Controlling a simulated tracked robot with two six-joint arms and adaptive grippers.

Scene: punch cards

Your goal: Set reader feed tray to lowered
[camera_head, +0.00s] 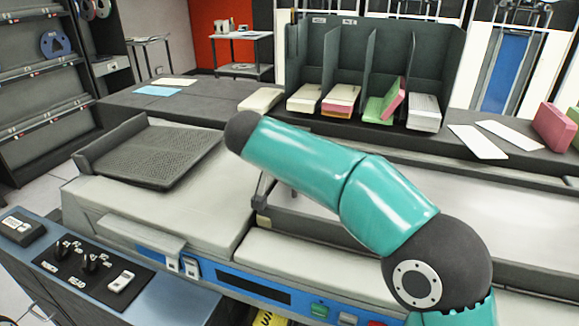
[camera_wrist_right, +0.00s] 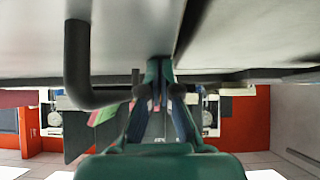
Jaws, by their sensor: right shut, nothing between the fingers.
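A dark perforated tray (camera_head: 160,150), which looks like the reader feed tray, sits on the left part of the pale machine (camera_head: 190,205). It has a raised edge at its left; I cannot tell its exact setting. My right arm reaches in from the lower right, over the machine, and hides its middle in the head view. My right gripper (camera_wrist_right: 160,68) is shut and empty in the right wrist view, its tips close to a pale machine surface. My left gripper is not in view.
A dark divided rack (camera_head: 375,50) with card stacks stands behind the machine. A control panel with knobs (camera_head: 90,262) is at the front left. The machine's front has a blue strip with buttons (camera_head: 320,310).

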